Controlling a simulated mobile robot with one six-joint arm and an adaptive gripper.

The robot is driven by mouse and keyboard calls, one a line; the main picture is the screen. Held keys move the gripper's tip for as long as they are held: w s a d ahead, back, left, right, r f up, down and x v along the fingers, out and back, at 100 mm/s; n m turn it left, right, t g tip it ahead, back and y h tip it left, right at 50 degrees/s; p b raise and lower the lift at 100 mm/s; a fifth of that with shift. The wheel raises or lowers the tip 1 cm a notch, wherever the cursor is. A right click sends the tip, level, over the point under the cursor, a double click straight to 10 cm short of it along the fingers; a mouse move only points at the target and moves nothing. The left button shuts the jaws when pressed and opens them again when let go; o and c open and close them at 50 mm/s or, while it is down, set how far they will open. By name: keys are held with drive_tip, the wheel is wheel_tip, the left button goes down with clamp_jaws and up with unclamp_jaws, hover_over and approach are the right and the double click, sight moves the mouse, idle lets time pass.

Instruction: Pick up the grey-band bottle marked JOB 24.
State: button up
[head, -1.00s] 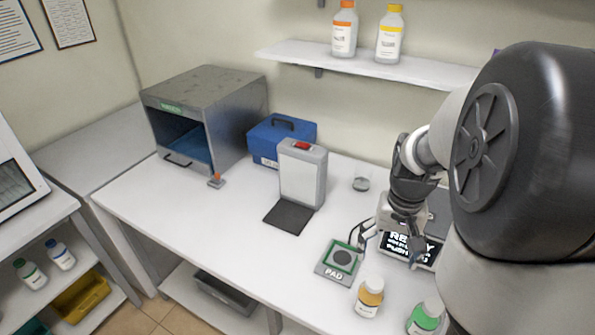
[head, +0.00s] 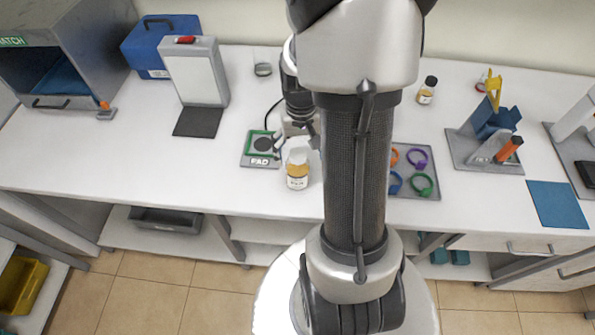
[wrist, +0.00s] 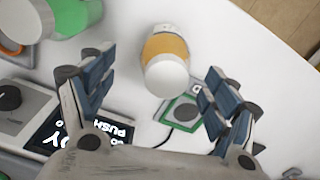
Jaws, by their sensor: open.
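I cannot make out a grey-band bottle or a JOB 24 marking in any view. My gripper (head: 292,138) is open and empty above the bench, close to the pad, and partly hidden by my arm in the head view. Its open fingers (wrist: 155,80) also show in the wrist view. A white-capped bottle with an amber-orange band (head: 297,170) stands beside the pad. In the wrist view this bottle (wrist: 167,47) lies ahead of the gap between the fingers, apart from them. A green-banded bottle (wrist: 78,14) is at upper left there.
The green-rimmed pad (head: 260,160) and a dark READY/PUSH display (wrist: 85,128) are close to the gripper. A tray of coloured rings (head: 425,160), a small black-capped bottle (head: 427,92) and a blue mat (head: 557,204) lie to the right. The bench's left front is clear.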

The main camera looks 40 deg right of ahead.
sight(298, 164)
drive_tip(key=f, duration=0.2)
drive_tip(key=f+b, duration=0.1)
drive_tip(key=f, duration=0.1)
drive_tip(key=shift+w+a, duration=0.1)
drive_tip(key=shift+a, duration=0.3)
drive_tip(key=shift+f+b, duration=0.3)
drive_tip(key=shift+f, duration=0.2)
drive_tip(key=shift+c, duration=0.2)
drive_tip(key=c, duration=1.4)
drive_tip(key=shift+r, duration=0.15)
